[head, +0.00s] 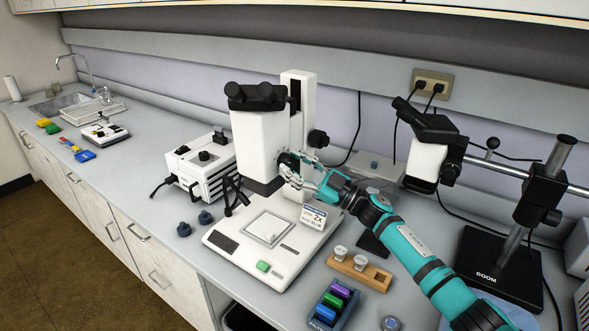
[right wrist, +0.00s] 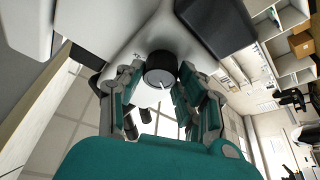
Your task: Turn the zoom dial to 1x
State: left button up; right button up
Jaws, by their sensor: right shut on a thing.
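The white microscope (head: 258,140) with black eyepieces (head: 255,95) stands mid-counter on its white base. The zoom dial, a black round knob (right wrist: 161,66) with a white pointer mark on its edge, is on the microscope head's side. In the right wrist view it sits between the fingers of my right gripper (right wrist: 160,80), which is shut on it. In the head view my right gripper (head: 291,163) reaches the head's right side, and its fingers partly hide the dial. A card reading 2X (head: 314,218) stands on the base. My left gripper is not in view.
A black focus knob (head: 318,139) is just right of the dial on the column. A white lamp box (head: 203,165) stands left of the microscope. A wooden block (head: 358,272) and a slide rack (head: 331,304) lie in front. A boom-stand microscope (head: 428,160) is at right.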

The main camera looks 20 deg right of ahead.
jog(key=shift+n, duration=0.3)
jog(key=o, duration=1.1)
jog(key=shift+o, duration=0.2)
jog(key=v, duration=1.2)
jog(key=shift+d, duration=0.2)
jog(key=shift+r, duration=0.1)
